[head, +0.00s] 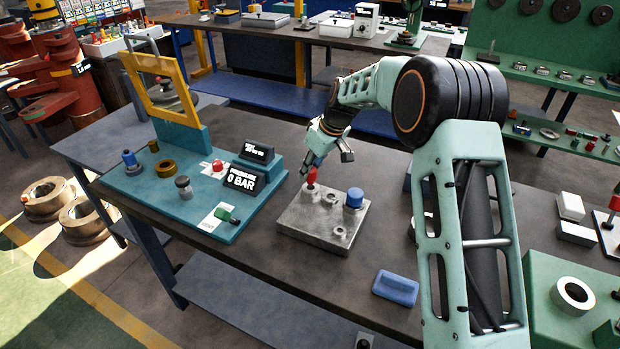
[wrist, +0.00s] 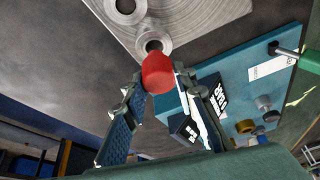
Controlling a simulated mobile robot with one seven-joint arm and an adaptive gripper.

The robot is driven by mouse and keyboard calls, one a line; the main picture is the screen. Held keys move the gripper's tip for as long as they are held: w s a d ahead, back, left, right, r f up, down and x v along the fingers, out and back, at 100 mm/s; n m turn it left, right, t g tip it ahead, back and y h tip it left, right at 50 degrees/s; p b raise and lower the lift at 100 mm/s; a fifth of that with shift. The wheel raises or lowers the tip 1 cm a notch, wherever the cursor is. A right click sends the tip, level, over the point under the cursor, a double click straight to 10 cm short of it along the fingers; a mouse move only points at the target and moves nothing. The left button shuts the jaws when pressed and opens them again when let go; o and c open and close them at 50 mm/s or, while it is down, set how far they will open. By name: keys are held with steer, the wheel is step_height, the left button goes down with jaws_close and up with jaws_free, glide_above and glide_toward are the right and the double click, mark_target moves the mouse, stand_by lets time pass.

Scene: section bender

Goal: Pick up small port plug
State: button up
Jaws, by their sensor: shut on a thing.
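The small port plug (head: 311,176) is red and shows at the back left of the grey metal block (head: 300,227). My gripper (head: 308,165) reaches down over it from above. In the wrist view the red plug (wrist: 158,73) sits between the two fingertips of my gripper (wrist: 160,88), which is shut on it. Beyond the plug is a ringed port (wrist: 153,43) of the block. I cannot tell whether the plug's lower end is still in that port or just above it. A larger blue plug (head: 354,197) stands on the block's right side.
A teal panel (head: 150,196) with a yellow frame (head: 162,90), a "0 BAR" display (head: 243,181) and several fittings lies to the left. A blue handle-like block (head: 395,288) lies at the front right. The dark bench top is bare in front of the metal block.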

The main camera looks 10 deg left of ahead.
steer(key=s+d+r+b, duration=0.3)
steer(key=s+r, duration=0.6)
steer(key=s, duration=0.4)
steer(key=shift+d+r+b, duration=0.3)
steer(key=shift+d+b, duration=0.1)
steer(key=shift+d, duration=0.45)
steer(key=shift+s, duration=0.1)
